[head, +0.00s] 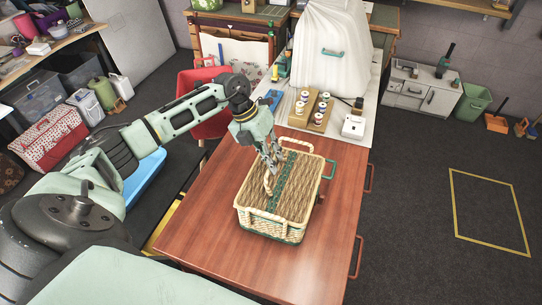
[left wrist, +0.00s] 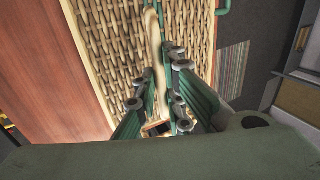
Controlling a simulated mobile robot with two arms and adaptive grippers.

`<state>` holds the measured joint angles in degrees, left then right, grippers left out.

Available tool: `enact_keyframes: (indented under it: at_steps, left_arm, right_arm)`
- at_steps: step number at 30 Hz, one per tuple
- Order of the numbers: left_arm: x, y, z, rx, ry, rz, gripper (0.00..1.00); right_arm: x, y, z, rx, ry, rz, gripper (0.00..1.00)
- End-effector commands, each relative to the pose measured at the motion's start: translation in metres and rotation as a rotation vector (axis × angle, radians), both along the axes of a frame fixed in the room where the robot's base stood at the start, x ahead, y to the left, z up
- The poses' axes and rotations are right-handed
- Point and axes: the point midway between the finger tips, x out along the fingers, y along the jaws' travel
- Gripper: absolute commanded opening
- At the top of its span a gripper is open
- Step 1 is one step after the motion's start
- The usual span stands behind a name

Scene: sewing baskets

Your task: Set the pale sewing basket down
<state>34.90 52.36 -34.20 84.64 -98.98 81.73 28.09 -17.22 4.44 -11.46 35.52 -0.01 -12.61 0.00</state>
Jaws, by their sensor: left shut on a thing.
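The pale sewing basket (head: 285,212) is a woven rectangular basket with a lid, a green band across the lid and green trim low on its side. It is at the red-brown wooden table (head: 215,215), and I cannot tell whether its base touches the top. My left gripper (head: 274,172) is over the lid, shut on the basket's pale handle. In the left wrist view the fingers (left wrist: 158,95) close around the handle (left wrist: 153,60), with the woven lid (left wrist: 110,40) behind. My right gripper is not in view.
Wooden thread racks (head: 302,107) with several spools and a white box (head: 354,126) stand on the pale surface beyond the basket. A white draped cover (head: 330,50) is behind them. The table is bare to the basket's left and front.

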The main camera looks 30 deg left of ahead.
Motion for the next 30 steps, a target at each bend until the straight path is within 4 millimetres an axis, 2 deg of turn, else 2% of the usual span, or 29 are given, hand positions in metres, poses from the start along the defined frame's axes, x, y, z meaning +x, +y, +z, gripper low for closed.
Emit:
enact_keyframes:
  at_steps: [2,3,9,20,25,30]
  left_arm:
    - [0.002,0.000,0.002,-0.001,-0.005,0.001,0.00]
    - [0.000,0.001,-0.001,0.002,0.000,0.000,0.12]
    - [0.000,0.001,-0.001,0.002,0.000,0.001,0.28]
    - [0.000,0.003,0.003,0.003,-0.002,0.001,0.28]
    - [-0.001,0.013,0.024,0.003,-0.006,0.003,0.28]
    - [-0.004,0.029,0.058,0.004,-0.006,0.002,0.28]
  right_arm:
    - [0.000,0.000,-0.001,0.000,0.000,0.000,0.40]
    - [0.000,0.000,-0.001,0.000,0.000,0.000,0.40]
    - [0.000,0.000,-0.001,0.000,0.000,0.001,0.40]
    - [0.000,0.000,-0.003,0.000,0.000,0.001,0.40]
    - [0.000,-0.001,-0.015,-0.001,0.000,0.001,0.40]
    - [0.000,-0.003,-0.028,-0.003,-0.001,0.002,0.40]
